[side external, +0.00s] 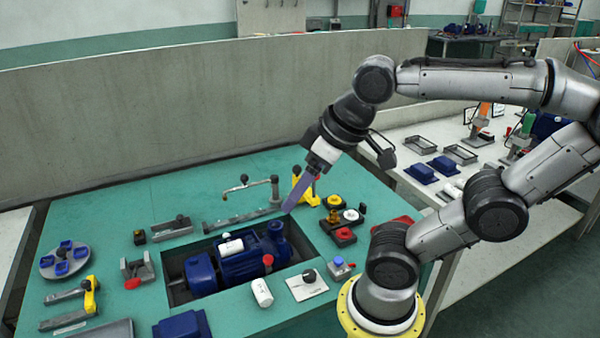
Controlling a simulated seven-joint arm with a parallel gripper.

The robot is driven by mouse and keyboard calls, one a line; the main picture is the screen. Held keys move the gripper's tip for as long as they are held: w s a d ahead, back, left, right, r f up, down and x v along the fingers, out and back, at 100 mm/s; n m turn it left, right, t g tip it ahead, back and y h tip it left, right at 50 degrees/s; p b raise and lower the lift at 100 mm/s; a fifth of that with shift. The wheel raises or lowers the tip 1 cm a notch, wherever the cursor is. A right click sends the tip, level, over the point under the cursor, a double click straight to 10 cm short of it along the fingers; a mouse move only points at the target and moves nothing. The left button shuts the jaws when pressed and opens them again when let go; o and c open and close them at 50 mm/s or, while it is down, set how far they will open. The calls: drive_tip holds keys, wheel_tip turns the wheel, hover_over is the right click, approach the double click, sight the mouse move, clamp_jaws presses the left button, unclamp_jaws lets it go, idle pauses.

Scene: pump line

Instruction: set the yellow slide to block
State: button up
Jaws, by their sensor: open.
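My gripper (289,208) points down and left, with its long grey-purple fingers low over the bench near the blue pump. A yellow upright piece (306,188) stands right behind the fingers and is partly hidden by them. Another yellow piece (90,294) stands by grey bars at the front left of the bench. I cannot tell for certain which of these is the yellow slide, nor read any block mark. The gap between the fingertips is too small to make out, and nothing shows held in them.
The blue pump (238,262) sits in a recess of the green bench (110,215). A bent metal lever (250,183) stands behind it. Yellow, black and red knobs (344,236) crowd the right. A round tray (47,268) with blue parts lies left. A grey wall (150,110) closes the back.

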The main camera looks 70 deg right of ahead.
drive_tip(key=w+d+r+m+g+h, duration=0.1)
drive_tip(key=w+d+r+m+g, duration=0.1)
drive_tip(key=w+d+r+m, duration=0.5)
drive_tip(key=m+g+y, duration=0.1)
drive_tip(key=m+g, duration=0.3)
hover_over(297, 165)
wheel_tip(297, 165, down, 12)
drive_tip(key=r, duration=0.1)
wheel_tip(297, 165, down, 14)
drive_tip(key=shift+a+f, duration=0.1)
drive_tip(key=shift+a, duration=0.05)
clamp_jaws()
